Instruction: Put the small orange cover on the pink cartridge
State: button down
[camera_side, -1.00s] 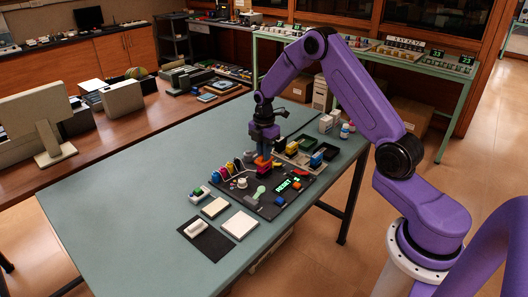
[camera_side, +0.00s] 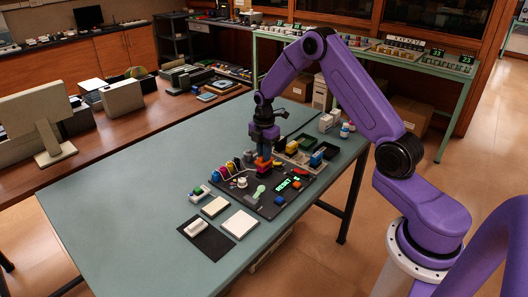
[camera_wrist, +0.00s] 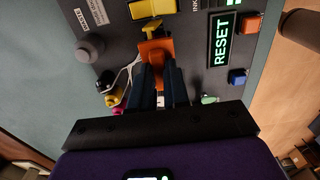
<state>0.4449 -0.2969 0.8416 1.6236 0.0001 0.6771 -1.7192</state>
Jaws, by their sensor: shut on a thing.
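My gripper (camera_side: 262,153) points down over the dark panel, behind its middle in the side view. In the wrist view my gripper (camera_wrist: 160,88) is shut on an orange piece, which looks like the small orange cover (camera_wrist: 155,48). The orange cover also shows just below the fingers in the side view (camera_side: 263,162). A pink cartridge (camera_side: 229,170) stands in the row of coloured cartridges, left of my gripper. In the wrist view the pink cartridge (camera_wrist: 116,98) is partly hidden, left of the fingers. I cannot tell whether the orange cover touches the panel.
The dark panel (camera_side: 270,207) carries a green RESET display (camera_wrist: 222,40), a grey knob (camera_wrist: 90,49), an orange button (camera_wrist: 251,23) and a blue button (camera_wrist: 237,76). Trays with coloured parts stand behind it. The table's left side (camera_side: 120,185) is clear.

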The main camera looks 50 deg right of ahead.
jog(key=shift+f, duration=0.3)
dwell(0.4)
jog(key=c, duration=0.6)
grip_release()
jog(key=shift+r, duration=3.75)
